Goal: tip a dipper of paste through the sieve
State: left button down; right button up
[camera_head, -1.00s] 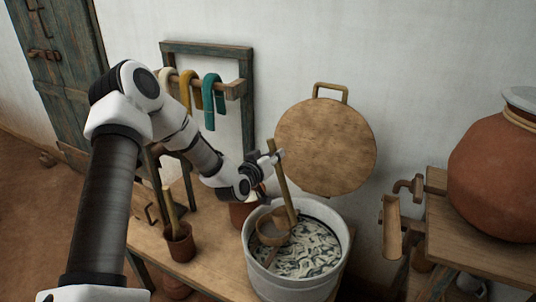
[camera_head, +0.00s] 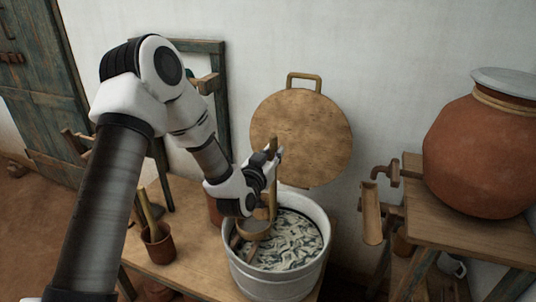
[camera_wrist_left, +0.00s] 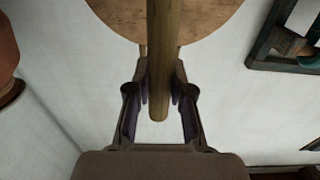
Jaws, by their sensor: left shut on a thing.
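My left gripper (camera_head: 272,157) is shut on the upright wooden handle of the dipper (camera_head: 271,203). The handle also shows between its fingers in the left wrist view (camera_wrist_left: 160,70). The dipper's brown cup (camera_head: 254,230) is low at the left inside of a grey tub (camera_head: 277,284), level with its rim; whether it holds paste I cannot tell. The tub holds a mottled grey and white mass (camera_head: 290,238). I cannot make out a sieve for certain. My right gripper is not in view.
The tub stands on a wooden table (camera_head: 190,262) beside a small brown pot (camera_head: 158,248) with a stick in it. A round wooden board (camera_head: 300,138) is against the wall behind. A big clay jar (camera_head: 480,155) stands on a bench (camera_head: 475,240) at right.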

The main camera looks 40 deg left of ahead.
aim_at(273, 136)
pick_arm(q)
notch_tip(273, 136, up, 3)
jog(key=shift+s+a+r+p, duration=0.1)
jog(key=shift+a+r+p, duration=0.1)
jog(key=shift+p, duration=0.65)
jog(key=shift+d+r+p, duration=0.1)
jog(key=shift+r+p, duration=0.65)
jog(key=shift+r, duration=0.3)
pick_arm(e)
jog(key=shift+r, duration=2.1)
